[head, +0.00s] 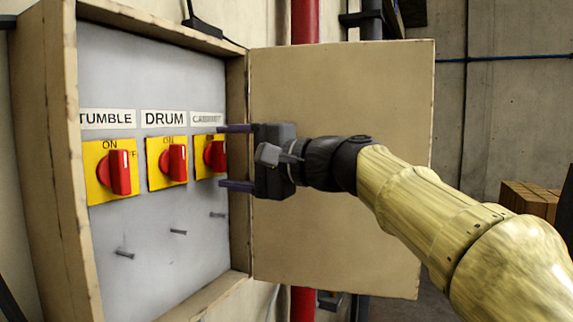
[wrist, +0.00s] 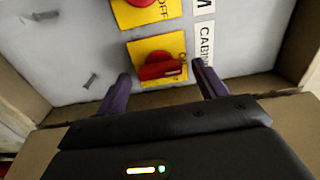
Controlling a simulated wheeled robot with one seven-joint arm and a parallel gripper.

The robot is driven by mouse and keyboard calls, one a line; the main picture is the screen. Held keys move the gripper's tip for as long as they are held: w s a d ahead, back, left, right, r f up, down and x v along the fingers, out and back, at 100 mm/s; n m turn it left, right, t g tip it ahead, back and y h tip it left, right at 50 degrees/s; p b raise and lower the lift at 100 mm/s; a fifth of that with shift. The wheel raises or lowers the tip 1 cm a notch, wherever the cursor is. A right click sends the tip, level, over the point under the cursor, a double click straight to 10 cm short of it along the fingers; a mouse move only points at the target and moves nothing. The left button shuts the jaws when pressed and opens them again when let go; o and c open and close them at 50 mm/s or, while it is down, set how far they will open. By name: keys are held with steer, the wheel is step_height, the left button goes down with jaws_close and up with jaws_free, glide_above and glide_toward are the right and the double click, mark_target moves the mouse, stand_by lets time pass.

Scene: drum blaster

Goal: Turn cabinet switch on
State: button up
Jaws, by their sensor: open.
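The cabinet switch (head: 214,155) is a red rotary knob on a yellow plate, at the right of a row of switches under a partly hidden "CABINET" label (head: 207,118). In the wrist view the knob (wrist: 160,68) shows between and just beyond my fingertips. My gripper (head: 236,157) is open, its two purple fingers one above the other in the head view, reaching in from the right at the knob's height. In the wrist view my gripper (wrist: 163,70) has its fingers apart on either side of the knob. I cannot tell whether they touch it.
The drum switch (head: 173,162) and the tumble switch (head: 117,172) sit to the left. Short pegs (head: 178,232) stick out below them. The box's open door (head: 330,240) stands behind my arm, and its wooden frame (head: 240,150) edges the panel. A red pipe (head: 304,22) runs behind.

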steer(key=b+v, duration=0.6)
steer(key=v, duration=1)
steer(key=shift+d+f, duration=0.15)
steer(key=shift+f, duration=0.05)
